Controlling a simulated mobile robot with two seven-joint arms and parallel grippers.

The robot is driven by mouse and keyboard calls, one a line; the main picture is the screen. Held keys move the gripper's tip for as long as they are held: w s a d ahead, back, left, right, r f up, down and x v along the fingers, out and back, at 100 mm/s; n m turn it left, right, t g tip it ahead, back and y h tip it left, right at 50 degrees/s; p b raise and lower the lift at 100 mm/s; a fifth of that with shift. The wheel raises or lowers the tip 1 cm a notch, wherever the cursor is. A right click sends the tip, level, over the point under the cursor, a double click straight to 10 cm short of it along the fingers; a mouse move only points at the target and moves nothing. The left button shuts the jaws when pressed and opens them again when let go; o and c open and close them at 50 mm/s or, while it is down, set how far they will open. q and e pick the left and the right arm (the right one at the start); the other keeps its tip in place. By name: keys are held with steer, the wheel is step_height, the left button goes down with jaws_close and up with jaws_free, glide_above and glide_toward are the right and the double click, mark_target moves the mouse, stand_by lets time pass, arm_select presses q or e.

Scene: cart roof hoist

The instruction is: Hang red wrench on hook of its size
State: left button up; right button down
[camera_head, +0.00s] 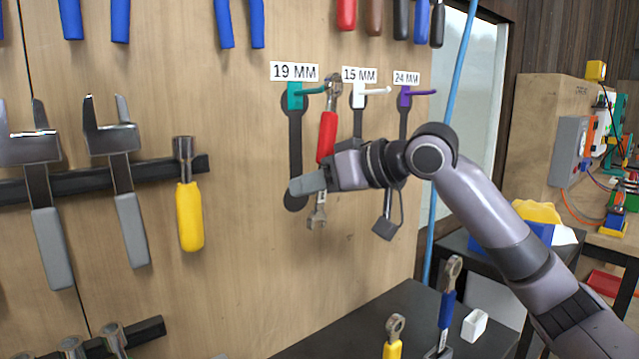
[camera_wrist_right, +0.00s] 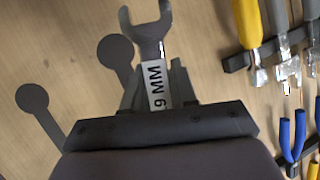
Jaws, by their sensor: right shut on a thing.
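The red wrench (camera_head: 327,137) hangs upright in my right gripper (camera_head: 318,182), ring end up and open end down, in front of the tool board. My right gripper is shut on its lower shaft. The wrist view shows the open end (camera_wrist_right: 145,35) and a label reading "9 MM", its first part hidden. The green hook (camera_head: 296,96) under the 19 MM sign (camera_head: 294,72) points right; its tip meets the wrench's ring in the picture. I cannot tell whether the ring is around it. The white hook (camera_head: 360,95) is under 15 MM, the purple hook (camera_head: 405,97) under 24 MM. My left gripper is not in view.
Dark wrench silhouettes mark the board below the hooks. Calipers (camera_head: 115,140) and a yellow-handled tool (camera_head: 189,210) hang at left. A dark table (camera_head: 400,305) below holds blue and yellow wrenches. A blue hose (camera_head: 455,100) runs down the board's right edge.

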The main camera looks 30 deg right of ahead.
steer(key=shift+w+a+f+p, duration=0.1)
steer(key=shift+w+f+p, duration=0.05)
steer(key=shift+w, duration=0.85)
steer(key=shift+w+a+f+p, duration=0.1)
steer(key=shift+w+f+p, duration=0.1)
steer(key=shift+w, duration=0.85)
steer(key=shift+w+a+f+p, duration=0.1)
steer(key=shift+w+f, duration=0.05)
steer(key=shift+w, duration=0.85)
steer(key=c, duration=0.8)
jaws_free()
steer(key=shift+s+r, duration=0.1)
steer(key=shift+d, duration=0.1)
